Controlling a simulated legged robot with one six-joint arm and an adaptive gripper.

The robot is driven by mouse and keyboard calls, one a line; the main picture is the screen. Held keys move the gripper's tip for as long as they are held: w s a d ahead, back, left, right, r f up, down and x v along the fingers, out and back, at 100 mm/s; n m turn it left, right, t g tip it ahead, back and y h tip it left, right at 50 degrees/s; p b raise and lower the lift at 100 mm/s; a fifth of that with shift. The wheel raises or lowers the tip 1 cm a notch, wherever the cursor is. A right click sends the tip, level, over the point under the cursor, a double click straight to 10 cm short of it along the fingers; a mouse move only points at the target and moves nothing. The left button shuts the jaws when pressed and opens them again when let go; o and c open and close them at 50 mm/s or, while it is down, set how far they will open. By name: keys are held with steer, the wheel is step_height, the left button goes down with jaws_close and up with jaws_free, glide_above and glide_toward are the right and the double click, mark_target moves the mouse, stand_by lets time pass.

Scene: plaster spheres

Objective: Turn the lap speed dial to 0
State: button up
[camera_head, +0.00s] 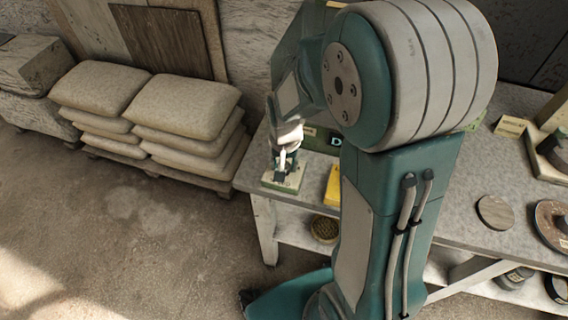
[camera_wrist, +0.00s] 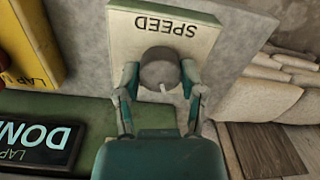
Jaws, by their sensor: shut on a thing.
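The lap speed dial (camera_wrist: 158,66) is a dark grey round knob on a pale plate (camera_wrist: 122,42) lettered SPEED, which appears upside down in the wrist view. A small white mark shows on the knob's near side, pointing toward my gripper's palm. My gripper (camera_wrist: 159,78) has one finger on each side of the knob and is shut on it. In the head view my gripper (camera_head: 284,168) reaches down onto the plate (camera_head: 283,183) at the bench's left end. The knob is mostly hidden there. I cannot see any numbers around the dial.
A yellow block (camera_wrist: 36,42) lettered LAP lies left of the plate in the wrist view. A dark display (camera_wrist: 38,143) showing DON, cut off, sits on green housing. Stacked sacks (camera_head: 188,105) stand left of the bench (camera_head: 460,205). A grey disc (camera_head: 494,212) lies on the bench.

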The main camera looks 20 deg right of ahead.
mark_target(285, 165)
steer(key=n, duration=0.4)
steer(key=shift+s+f, duration=0.1)
steer(key=shift+f, duration=0.05)
steer(key=shift+n, duration=1.7)
steer(key=shift+s, duration=0.1)
steer(key=o, duration=1.1)
steer(key=shift+o, duration=0.2)
steer(key=shift+w+r, duration=0.25)
steer(key=shift+r, duration=0.15)
step_height(285, 165, up, 11)
